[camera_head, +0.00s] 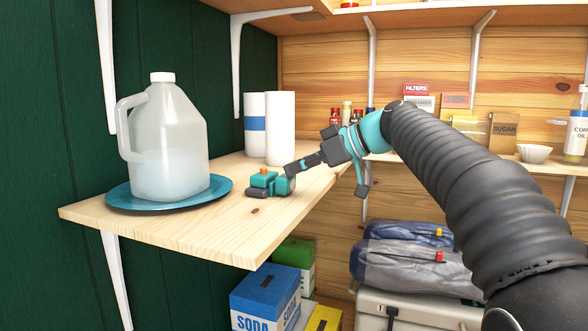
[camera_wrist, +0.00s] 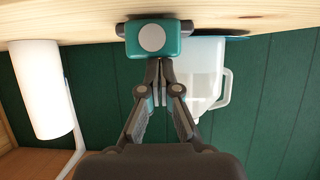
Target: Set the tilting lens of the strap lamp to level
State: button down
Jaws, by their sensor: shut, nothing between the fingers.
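The strap lamp (camera_head: 262,181) is a small teal and dark grey unit with an orange button on top. It sits on the wooden shelf near its front edge. In the wrist view, which is upside down, its teal face (camera_wrist: 133,38) carries a round pale lens (camera_wrist: 152,38) facing the camera. I cannot tell the lens's tilt. My gripper (camera_head: 289,171) is shut and empty, reaching in from the right at the lamp's right side. In the wrist view its fingertips (camera_wrist: 159,63) are together beside the lens edge. Whether they touch is unclear.
On the wooden shelf (camera_head: 190,228), a white jug (camera_head: 170,145) stands on a blue plate (camera_head: 120,197) left of the lamp. Paper rolls (camera_head: 281,128) stand behind. Bare shelf lies in front. Boxes (camera_head: 265,295) and bags (camera_head: 400,265) are below.

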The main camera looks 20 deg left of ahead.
jog(key=shift+d+f, duration=0.15)
jog(key=shift+f, duration=0.45)
